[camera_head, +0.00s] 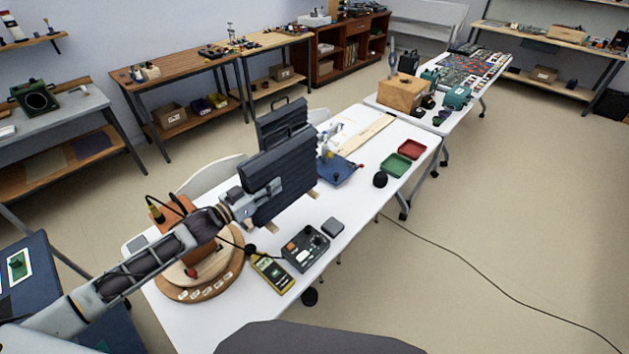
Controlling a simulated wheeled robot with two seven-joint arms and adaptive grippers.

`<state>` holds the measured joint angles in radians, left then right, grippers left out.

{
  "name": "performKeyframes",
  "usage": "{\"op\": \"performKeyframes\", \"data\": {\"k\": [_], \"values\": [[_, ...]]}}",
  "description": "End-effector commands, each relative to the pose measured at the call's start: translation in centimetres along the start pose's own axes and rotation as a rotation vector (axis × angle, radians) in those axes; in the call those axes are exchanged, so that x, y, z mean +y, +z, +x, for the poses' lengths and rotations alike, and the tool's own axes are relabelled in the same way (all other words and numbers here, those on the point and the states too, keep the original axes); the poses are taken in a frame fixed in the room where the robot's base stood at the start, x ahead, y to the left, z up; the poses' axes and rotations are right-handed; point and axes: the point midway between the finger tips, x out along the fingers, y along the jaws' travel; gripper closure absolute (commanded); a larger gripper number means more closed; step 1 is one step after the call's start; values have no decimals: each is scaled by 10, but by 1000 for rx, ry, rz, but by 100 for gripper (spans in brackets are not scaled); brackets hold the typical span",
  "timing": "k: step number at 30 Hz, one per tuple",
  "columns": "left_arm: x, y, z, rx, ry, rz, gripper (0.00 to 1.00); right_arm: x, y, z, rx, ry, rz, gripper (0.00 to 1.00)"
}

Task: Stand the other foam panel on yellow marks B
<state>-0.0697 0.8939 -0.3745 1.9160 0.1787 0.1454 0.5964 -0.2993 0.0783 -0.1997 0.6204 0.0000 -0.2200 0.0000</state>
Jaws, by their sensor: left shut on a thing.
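My left gripper (243,206) is shut on a dark grey ribbed foam panel (282,176). The panel is upright, over the middle of the white table (357,215). I cannot tell whether its lower edge touches the table. Another dark foam panel (281,121) stands upright behind it, partly hidden by the held one. Small tan-yellow marks (271,227) show on the table by the lower edge of the held panel, one more near its right corner (313,194). Their letters are not readable. My right gripper is not in view.
A round wooden turntable (203,291), a yellow meter (272,273) and a grey control box (305,248) stand in front of the panel. A blue-based stand (338,171), a black ball (380,180), a green tray (396,165) and a red tray (411,149) are to the right.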

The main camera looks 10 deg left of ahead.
Motion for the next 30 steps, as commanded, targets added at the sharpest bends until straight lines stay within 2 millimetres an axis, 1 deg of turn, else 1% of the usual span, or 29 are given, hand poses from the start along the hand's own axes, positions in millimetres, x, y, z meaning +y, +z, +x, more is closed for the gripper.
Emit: {"op": "performKeyframes", "data": {"k": [6,10,14,22,26,30], "values": [[0,-2,0,4,1,1,100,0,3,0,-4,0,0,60],[0,2,0,3,0,0,100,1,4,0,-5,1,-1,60],[0,15,0,3,0,0,100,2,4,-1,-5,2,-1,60],[0,50,0,3,0,0,100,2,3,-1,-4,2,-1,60],[0,59,1,4,0,1,100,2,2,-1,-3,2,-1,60],[0,61,1,5,1,1,100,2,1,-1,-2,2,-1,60]]}}
